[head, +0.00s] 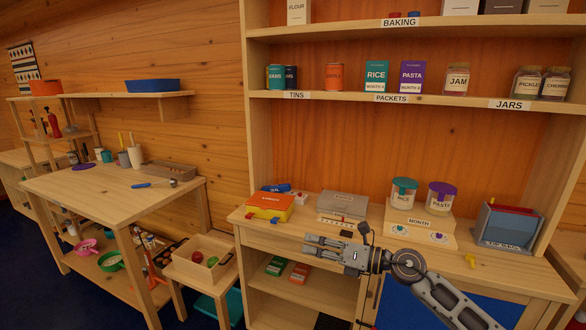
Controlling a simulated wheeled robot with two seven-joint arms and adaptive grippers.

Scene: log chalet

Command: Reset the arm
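My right gripper (308,246) reaches in from the lower right over the front of the pantry counter (476,262). It points left, and its two fingers look apart with nothing between them. My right arm stretches down to the bottom edge of the view. My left gripper and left arm are not in view.
Near my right gripper are an orange-and-yellow box (270,205), a grey box (342,205), a wooden riser (420,228) with lidded jars, and a grey bag holder (505,228). A workbench (115,190) and a small stool with a wooden box (203,255) stand left.

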